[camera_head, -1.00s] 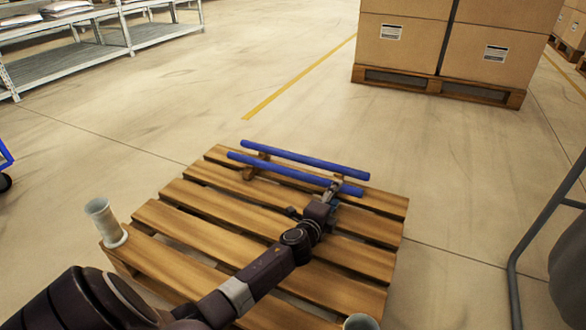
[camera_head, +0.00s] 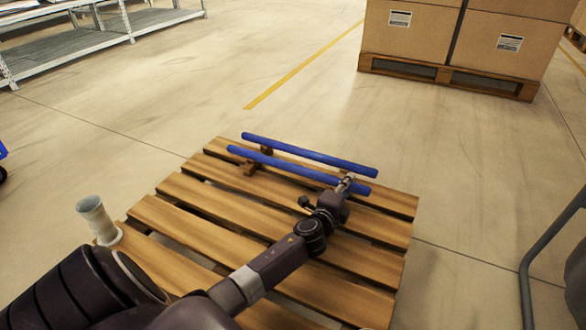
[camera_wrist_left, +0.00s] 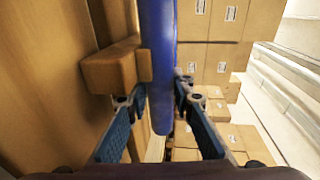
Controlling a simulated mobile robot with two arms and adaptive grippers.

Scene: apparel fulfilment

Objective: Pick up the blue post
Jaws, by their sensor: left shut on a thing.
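Two long blue posts lie roughly parallel near the far edge of a wooden pallet (camera_head: 165,245), with small wooden blocks (camera_head: 250,168) under their left part. The nearer blue post (camera_head: 290,172) is gripped near its right end by my left gripper (camera_head: 346,184). The farther blue post (camera_head: 310,155) lies free just behind it. In the left wrist view the gripped post (camera_wrist_left: 158,50) runs between the two fingers of my left gripper (camera_wrist_left: 160,98), beside a wooden block (camera_wrist_left: 110,68). I cannot tell whether the post is clear of its supports. My right gripper is out of view.
A pale spool-like cylinder (camera_head: 97,220) stands at the pallet's left corner. Stacked cartons (camera_head: 410,40) on another pallet stand behind, and metal shelving (camera_head: 75,60) is at upper left. A grey tubular frame (camera_head: 525,270) is at right. The floor behind the pallet is clear.

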